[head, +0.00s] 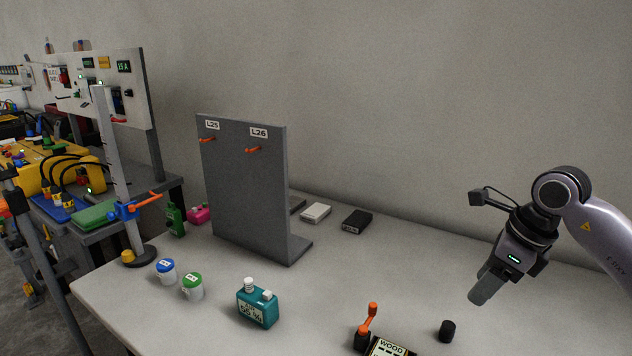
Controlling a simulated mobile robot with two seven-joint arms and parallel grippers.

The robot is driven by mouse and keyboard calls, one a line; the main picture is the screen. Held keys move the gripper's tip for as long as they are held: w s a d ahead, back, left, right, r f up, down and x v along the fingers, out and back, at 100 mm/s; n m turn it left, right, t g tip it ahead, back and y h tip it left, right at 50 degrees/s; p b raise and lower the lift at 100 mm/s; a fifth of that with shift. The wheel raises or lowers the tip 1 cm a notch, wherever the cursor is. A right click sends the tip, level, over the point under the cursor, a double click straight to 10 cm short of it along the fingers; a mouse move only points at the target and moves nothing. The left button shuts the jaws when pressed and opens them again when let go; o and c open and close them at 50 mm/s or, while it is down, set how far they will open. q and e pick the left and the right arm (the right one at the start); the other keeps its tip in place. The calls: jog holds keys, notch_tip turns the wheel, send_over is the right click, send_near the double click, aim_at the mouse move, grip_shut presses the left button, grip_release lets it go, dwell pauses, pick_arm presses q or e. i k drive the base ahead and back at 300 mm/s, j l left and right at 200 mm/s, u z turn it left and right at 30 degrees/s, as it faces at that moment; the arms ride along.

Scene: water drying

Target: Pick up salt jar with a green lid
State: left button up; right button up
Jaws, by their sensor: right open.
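The salt jar with a green lid (192,287) stands upright on the white table at the left front. Its body is white. A similar white jar with a blue lid (166,272) stands just behind it to the left. My right gripper (481,292) is above the right side of the table, open and empty, pointing down and left. It is far to the right of the green-lidded jar. My left gripper is not in view.
A teal bottle (257,308) stands right of the jars. A grey upright panel (243,190) with orange hooks stands behind them. A device marked WOOD (390,347) and a small black cylinder (447,330) are at the front right. A stand with an orange clamp (122,211) rises at the left.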

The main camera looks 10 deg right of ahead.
aim_at(192, 284)
jog(key=k, duration=1)
